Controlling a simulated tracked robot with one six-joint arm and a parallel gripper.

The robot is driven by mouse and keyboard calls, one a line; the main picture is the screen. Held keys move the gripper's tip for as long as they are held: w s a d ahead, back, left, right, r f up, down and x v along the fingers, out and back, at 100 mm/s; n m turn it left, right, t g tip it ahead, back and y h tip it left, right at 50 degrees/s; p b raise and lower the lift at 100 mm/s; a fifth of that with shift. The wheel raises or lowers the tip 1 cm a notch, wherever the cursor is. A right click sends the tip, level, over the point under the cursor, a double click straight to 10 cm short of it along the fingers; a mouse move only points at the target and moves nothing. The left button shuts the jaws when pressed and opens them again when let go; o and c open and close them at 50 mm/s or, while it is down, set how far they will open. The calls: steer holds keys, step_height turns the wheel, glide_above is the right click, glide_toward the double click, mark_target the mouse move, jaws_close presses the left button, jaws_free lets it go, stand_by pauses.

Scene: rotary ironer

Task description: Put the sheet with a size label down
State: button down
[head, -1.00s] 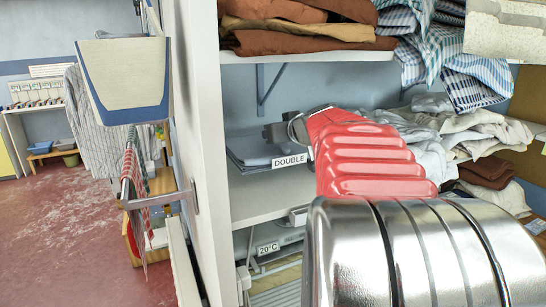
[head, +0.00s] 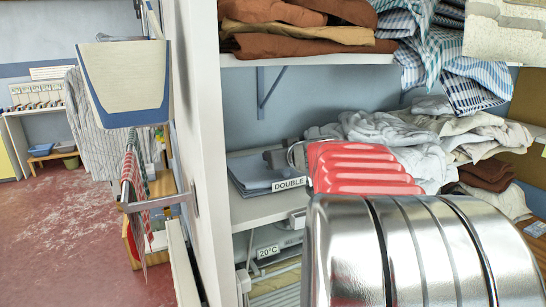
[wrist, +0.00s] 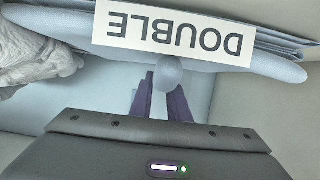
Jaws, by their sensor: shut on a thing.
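The folded blue-grey sheet (head: 250,172) is at the left end of the middle shelf (head: 255,208). Its white size label (head: 290,184) reads DOUBLE and faces out at the front. In the wrist view the sheet (wrist: 290,72) spans the top, with the label (wrist: 175,33) upside down. My gripper (head: 275,158) is over the sheet's right part in the head view. In the wrist view the dark fingers (wrist: 163,98) are close together on a small rounded grey-blue part at the sheet's edge. The sheet looks level and very near the shelf; I cannot tell whether it touches.
Crumpled white and grey cloths (head: 375,128) lie right of the sheet. Brown folded cloths (head: 300,45) are on the shelf above. A 20°C label (head: 268,251) shows below. The white side panel (head: 200,120) stands close on the left. Bare shelf shows in front.

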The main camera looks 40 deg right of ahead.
stand_by(0.3)
steer(key=c, duration=1.7)
jaws_free()
steer(key=v, duration=1.2)
steer(key=shift+a, duration=0.1)
